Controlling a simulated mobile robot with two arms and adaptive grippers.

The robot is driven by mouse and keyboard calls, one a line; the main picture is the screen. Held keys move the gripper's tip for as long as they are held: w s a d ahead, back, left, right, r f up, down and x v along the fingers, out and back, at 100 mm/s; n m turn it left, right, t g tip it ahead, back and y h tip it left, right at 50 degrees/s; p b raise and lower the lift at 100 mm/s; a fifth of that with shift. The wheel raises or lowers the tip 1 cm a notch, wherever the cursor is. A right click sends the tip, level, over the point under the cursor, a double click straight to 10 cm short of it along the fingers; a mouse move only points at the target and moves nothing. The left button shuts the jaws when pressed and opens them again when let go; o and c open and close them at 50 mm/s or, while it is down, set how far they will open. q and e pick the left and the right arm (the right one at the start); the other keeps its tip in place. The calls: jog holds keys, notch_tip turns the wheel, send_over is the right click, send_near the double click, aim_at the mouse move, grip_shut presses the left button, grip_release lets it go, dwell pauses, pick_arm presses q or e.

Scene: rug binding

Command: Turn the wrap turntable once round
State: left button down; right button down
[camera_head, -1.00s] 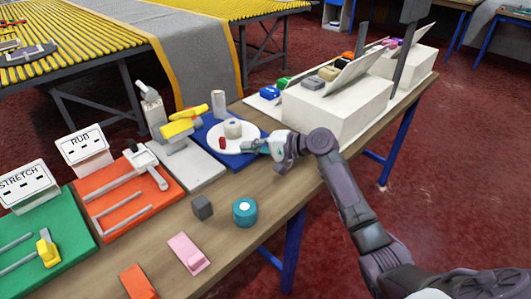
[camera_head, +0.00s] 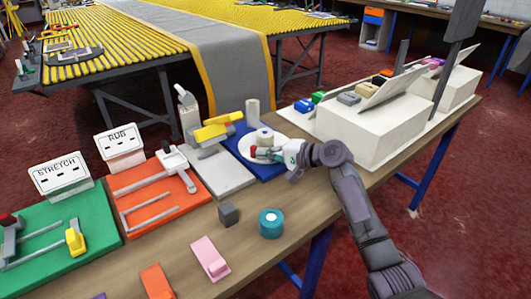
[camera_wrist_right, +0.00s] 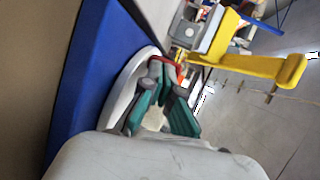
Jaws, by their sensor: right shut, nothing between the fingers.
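The wrap turntable is a white round plate (camera_head: 279,158) on a blue base (camera_head: 239,131), with a pale roll (camera_head: 265,137) at its middle. A small red knob (camera_head: 253,153) stands on the plate's near left side. My right gripper (camera_head: 262,153) reaches in from the right, low over the near part of the plate, shut and empty, its tips beside the knob. In the right wrist view, the green-padded fingers (camera_wrist_right: 163,82) come together close to the red knob (camera_wrist_right: 166,63), over the plate's rim (camera_wrist_right: 128,82). I cannot tell whether they touch it. My left gripper is out of view.
A yellow-handled tool (camera_head: 214,131) on a grey plate stands left of the turntable. A large white block (camera_head: 372,130) stands to the right, near my right forearm. A teal roll (camera_head: 271,223), a dark cube (camera_head: 228,214) and a pink block (camera_head: 210,258) lie on the bench in front.

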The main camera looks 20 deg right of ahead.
jog(key=shift+a+r+m+t+p, duration=0.1)
jog(key=shift+a+m+t+p, duration=0.15)
jog(key=shift+m+t+p, duration=0.1)
